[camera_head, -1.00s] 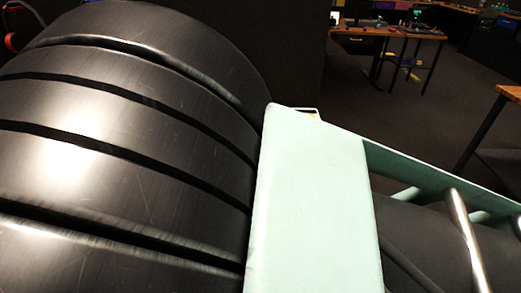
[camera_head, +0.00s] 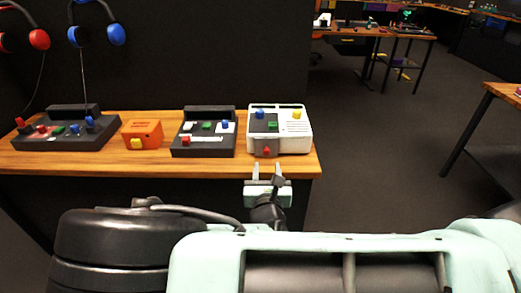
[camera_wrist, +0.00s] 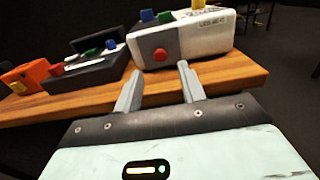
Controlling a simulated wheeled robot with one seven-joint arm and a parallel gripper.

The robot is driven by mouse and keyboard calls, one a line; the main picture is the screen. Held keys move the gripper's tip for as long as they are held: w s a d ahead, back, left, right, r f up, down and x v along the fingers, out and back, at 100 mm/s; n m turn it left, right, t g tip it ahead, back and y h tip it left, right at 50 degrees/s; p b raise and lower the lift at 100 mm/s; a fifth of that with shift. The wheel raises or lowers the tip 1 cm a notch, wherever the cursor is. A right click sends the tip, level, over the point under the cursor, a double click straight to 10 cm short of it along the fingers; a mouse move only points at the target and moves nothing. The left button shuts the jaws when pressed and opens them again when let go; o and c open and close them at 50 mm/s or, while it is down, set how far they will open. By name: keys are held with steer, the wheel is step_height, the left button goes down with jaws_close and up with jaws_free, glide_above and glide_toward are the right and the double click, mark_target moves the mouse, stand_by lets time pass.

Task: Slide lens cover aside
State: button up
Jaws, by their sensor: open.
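A white and dark grey panel box (camera_head: 295,142) stands at the right end of the wooden bench. It has blue, green and yellow knobs on top and a red round knob (camera_head: 266,152) on its front face. The red knob also shows in the wrist view (camera_wrist: 160,54). I cannot tell which part, if any, is a lens cover. My gripper (camera_head: 270,168) is open and empty, in front of this box near the bench's front edge. In the wrist view my gripper (camera_wrist: 160,75) has its two fingers apart, pointing toward the red knob, without visible contact.
Left of the box on the bench (camera_head: 220,168) stand a black panel (camera_head: 190,151), an orange box (camera_head: 149,128) with a yellow button, and a larger black panel (camera_head: 55,140). Blue headphones (camera_head: 97,36) and red headphones (camera_head: 39,39) hang behind.

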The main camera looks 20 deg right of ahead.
mark_target(267, 153)
steer(key=x, duration=0.6)
